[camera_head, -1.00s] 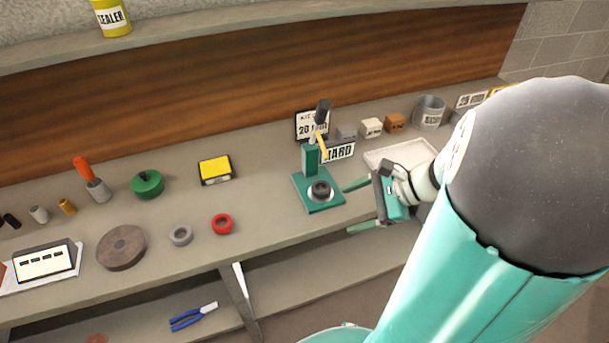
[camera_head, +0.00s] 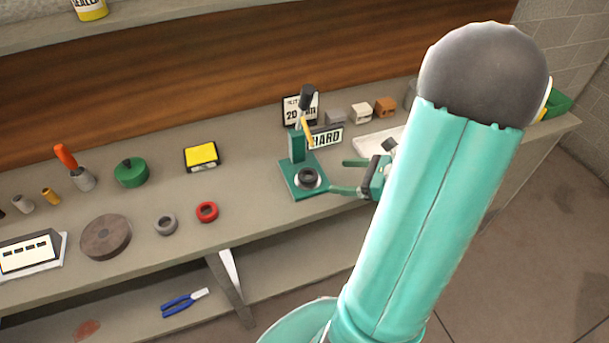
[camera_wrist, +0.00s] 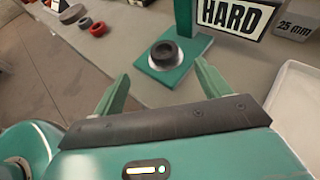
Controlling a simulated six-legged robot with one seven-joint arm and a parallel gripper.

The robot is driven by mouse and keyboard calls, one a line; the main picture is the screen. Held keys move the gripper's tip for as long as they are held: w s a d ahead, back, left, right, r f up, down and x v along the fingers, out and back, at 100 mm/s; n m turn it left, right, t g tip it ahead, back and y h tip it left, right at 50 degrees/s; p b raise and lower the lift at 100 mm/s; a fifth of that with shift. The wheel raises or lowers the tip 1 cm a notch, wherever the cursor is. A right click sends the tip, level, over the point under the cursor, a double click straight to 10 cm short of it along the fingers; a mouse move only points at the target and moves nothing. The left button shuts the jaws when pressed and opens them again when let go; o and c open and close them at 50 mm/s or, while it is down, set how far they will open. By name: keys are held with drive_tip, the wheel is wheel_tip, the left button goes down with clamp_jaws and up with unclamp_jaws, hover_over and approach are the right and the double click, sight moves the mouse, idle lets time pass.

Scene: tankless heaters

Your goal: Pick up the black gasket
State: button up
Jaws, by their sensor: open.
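The black gasket (camera_head: 308,176) is a small dark ring on the base of a green press-like stand (camera_head: 297,151) on the bench. In the wrist view the gasket (camera_wrist: 166,54) sits on a pale round seat on the stand's green base plate (camera_wrist: 183,77), ahead of my gripper. My gripper (camera_head: 345,177) is open and empty, just right of the stand, its fingers pointing left toward it. In the wrist view my gripper's fingers (camera_wrist: 160,85) are spread wide, with the gasket beyond and between them. Contact between the fingertips and the base plate cannot be told.
A red ring (camera_head: 207,212) and a grey ring (camera_head: 166,224) lie to the left. A HARD sign (camera_head: 326,138) stands behind the stand. A white tray (camera_wrist: 297,110) lies to the right of my gripper. Small blocks (camera_head: 361,113) line the back. The bench front edge is close.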

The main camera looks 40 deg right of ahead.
sight(308, 174)
drive_tip(key=x, duration=0.4)
drive_tip(key=shift+w+a+f, duration=0.15)
drive_tip(key=shift+w+f, duration=0.1)
drive_tip(key=shift+w, duration=0.05)
drive_tip(key=shift+d+f+x, duration=0.15)
drive_tip(key=shift+x, duration=1.4)
drive_tip(key=shift+d+f+x, duration=0.15)
drive_tip(key=shift+x, duration=1.45)
drive_tip(key=c, duration=1.2)
drive_tip(key=shift+o, duration=0.2)
drive_tip(key=shift+r, duration=0.15)
